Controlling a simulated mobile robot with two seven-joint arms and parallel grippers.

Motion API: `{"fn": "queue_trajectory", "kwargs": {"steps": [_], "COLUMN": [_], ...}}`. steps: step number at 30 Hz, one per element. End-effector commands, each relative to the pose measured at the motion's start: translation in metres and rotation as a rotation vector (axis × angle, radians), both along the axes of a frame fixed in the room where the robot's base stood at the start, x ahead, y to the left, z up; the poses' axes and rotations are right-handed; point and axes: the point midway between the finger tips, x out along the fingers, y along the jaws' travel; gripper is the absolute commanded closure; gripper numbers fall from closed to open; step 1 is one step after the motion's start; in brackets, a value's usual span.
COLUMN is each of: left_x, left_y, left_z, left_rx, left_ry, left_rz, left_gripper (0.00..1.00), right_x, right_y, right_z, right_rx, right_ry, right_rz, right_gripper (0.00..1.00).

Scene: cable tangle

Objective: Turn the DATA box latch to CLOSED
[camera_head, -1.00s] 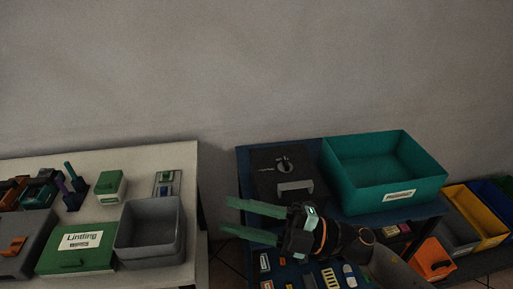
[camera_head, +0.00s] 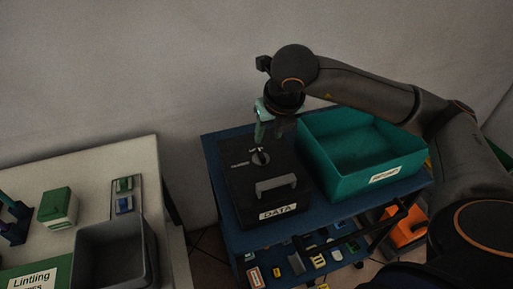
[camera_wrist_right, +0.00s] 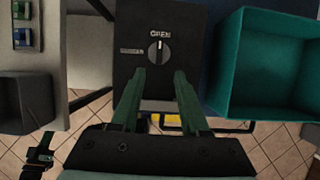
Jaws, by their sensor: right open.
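The DATA box (camera_head: 238,197) is a dark box with a grey handle on the blue cart, its DATA label facing front. Its round latch (camera_head: 260,157) is on the lid near the back; it also shows in the right wrist view (camera_wrist_right: 159,52). The latch's white pointer is at the OPEN word. A second small word left of the latch is too small to read surely. My right gripper (camera_head: 262,138) points down over the latch. In the right wrist view its open green fingers (camera_wrist_right: 159,76) frame the latch from left and right, apart from it, with nothing between them.
A teal bin (camera_head: 352,160) stands close right of the box. A white table (camera_head: 100,165) with a grey bin (camera_head: 115,255) is on the left, across a gap. Several small items lie on the cart's lower shelf. An orange bin (camera_head: 402,228) is lower right.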

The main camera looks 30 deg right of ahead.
Motion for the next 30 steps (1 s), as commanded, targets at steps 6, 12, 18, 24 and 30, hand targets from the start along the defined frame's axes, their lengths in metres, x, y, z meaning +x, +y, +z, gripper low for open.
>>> {"fn": "queue_trajectory", "kwargs": {"steps": [6, 12, 18, 24, 30], "left_x": [0.0, 0.0, -0.001, -0.001, -0.001], "left_y": [0.0, 0.0, 0.0, 0.0, 0.0], "left_z": [0.004, 0.007, 0.008, 0.008, 0.008], "left_rx": [0.0, 0.0, 0.0, -0.001, 0.0], "left_ry": [0.001, 0.001, 0.001, 0.001, 0.002], "left_rz": [0.0, 0.0, 0.0, 0.001, 0.001], "left_gripper": [1.0, 1.0, 1.0, 1.0, 1.0], "right_x": [0.015, 0.03, 0.038, 0.04, 0.04], "right_y": [-0.004, -0.007, -0.009, -0.009, -0.009], "right_z": [-0.042, -0.076, -0.096, -0.1, -0.1], "right_rx": [0.001, 0.002, 0.003, 0.003, 0.003], "right_ry": [0.007, 0.005, 0.002, 0.001, 0.001], "right_rz": [0.001, 0.003, 0.003, 0.004, 0.004], "right_gripper": [0.55, 0.55, 0.55, 0.55, 0.59]}}
